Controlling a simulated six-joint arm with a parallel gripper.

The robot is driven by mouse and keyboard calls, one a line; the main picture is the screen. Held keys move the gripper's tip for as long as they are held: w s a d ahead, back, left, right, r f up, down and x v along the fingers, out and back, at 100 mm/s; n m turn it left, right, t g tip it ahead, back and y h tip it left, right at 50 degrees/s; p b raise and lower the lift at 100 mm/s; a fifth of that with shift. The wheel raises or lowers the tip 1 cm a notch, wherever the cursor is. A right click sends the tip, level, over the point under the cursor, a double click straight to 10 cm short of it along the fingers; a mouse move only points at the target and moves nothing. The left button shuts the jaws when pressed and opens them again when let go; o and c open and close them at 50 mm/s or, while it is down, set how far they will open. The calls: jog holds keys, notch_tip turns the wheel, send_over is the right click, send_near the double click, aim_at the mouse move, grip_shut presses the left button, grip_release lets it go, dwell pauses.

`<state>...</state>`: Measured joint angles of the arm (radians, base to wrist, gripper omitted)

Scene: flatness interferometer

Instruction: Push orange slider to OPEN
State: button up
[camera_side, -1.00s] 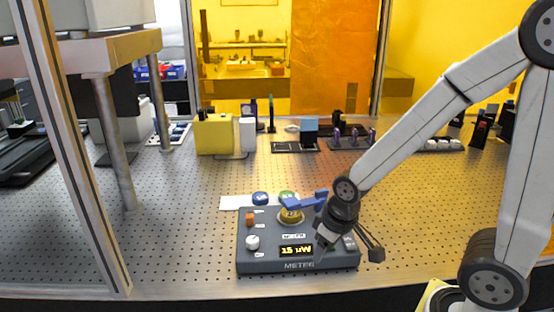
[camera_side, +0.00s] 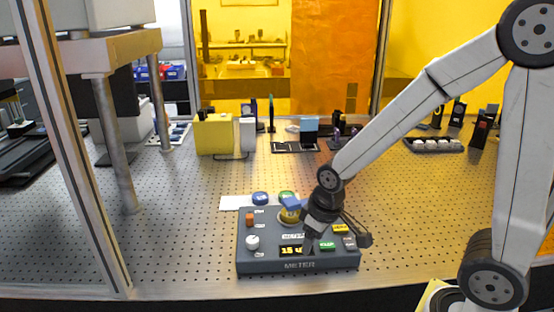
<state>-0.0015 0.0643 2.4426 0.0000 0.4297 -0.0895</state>
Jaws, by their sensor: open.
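The orange slider (camera_side: 250,219) is a small orange block near the left edge of the dark grey METER box (camera_side: 262,266). Small white labels sit above and below it, too small to read. A white knob (camera_side: 252,242) is just below the slider. My gripper (camera_side: 335,246) is open over the right half of the box, to the right of the slider and apart from it.
Green (camera_side: 327,244) and yellow buttons are at the box's right. A white card (camera_side: 232,202) with a blue puck (camera_side: 260,198) lies behind the box. A yellow block (camera_side: 213,134) and optics stand farther back. A metal post (camera_side: 117,150) rises at left. The perforated table left of the box is clear.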

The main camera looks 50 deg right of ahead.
aim_at(249, 215)
jog(key=w+r+n, duration=0.1)
jog(key=w+n, duration=0.1)
jog(key=w, duration=0.4)
jog(key=w+r+n+g, duration=0.1)
jog(key=w+r+n, duration=0.1)
jog(key=w, duration=0.4)
jog(key=w+r+n+g, duration=0.1)
jog(key=w+n, duration=0.3)
jog(key=w, duration=0.3)
jog(key=shift+a+r, duration=0.2)
jog(key=shift+a, duration=0.15)
jog(key=shift+f, duration=3.9)
grip_shut()
